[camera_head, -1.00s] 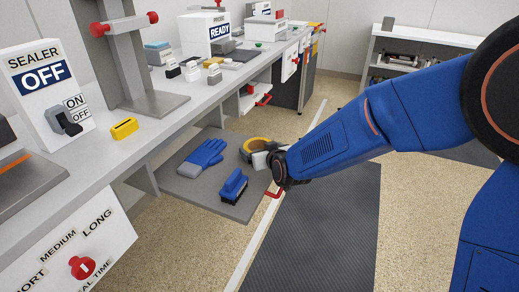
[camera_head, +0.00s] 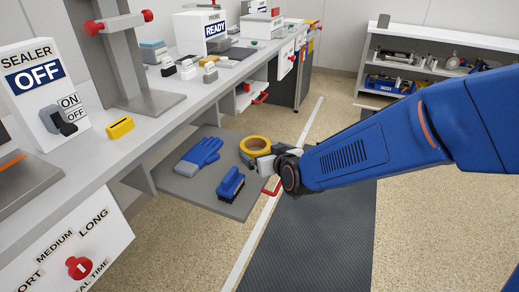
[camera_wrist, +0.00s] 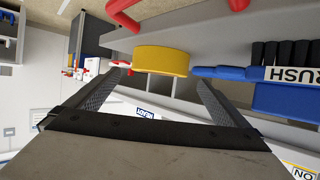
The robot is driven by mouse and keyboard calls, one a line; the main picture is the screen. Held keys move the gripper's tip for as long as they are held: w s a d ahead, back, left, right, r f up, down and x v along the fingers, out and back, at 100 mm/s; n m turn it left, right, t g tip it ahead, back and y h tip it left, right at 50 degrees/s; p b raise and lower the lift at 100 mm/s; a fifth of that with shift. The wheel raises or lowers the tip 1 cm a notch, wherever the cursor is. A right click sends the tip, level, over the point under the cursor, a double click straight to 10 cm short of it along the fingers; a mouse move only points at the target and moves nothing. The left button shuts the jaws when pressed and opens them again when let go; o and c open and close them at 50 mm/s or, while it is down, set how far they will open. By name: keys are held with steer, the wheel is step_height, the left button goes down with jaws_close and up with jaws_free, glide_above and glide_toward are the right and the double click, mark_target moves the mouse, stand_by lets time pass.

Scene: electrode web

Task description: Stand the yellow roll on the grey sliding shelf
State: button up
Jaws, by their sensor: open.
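The yellow roll (camera_head: 255,144) rests on the grey sliding shelf (camera_head: 181,194) near its far right corner, with its hole facing up. My gripper (camera_head: 264,161) is at the near right side of the roll. In the wrist view the yellow roll (camera_wrist: 162,60) shows its curved side just beyond the fingertips. My gripper's two fingers (camera_wrist: 157,80) are apart, with the roll in line with the gap between them. Whether a finger touches the roll I cannot tell. The grey shelf also shows in the wrist view (camera_wrist: 222,38).
A blue glove (camera_head: 200,156) and a blue brush (camera_head: 231,186) lie on the shelf near the roll. A red handle (camera_head: 271,188) sits at the shelf's right edge. The workbench (camera_head: 90,158) stands to the left.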

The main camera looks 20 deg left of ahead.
steer(key=shift+v, duration=2.15)
steer(key=s+d+r+m+g+h, duration=0.1)
steer(key=d+r+m+h, duration=0.1)
steer(key=d, duration=1.1)
steer(key=s+d+r+m+g+h, duration=0.1)
steer(key=s+d+r+m+h, duration=0.15)
steer(key=d, duration=1.15)
steer(key=s+d+f+m+g+h, duration=0.2)
steer(key=s+d+m+g+h, duration=0.1)
steer(key=s+d, duration=1.5)
steer(key=shift+s+d+m+h, duration=0.4)
steer(key=shift+d+h, duration=0.35)
steer(key=shift+d, duration=0.2)
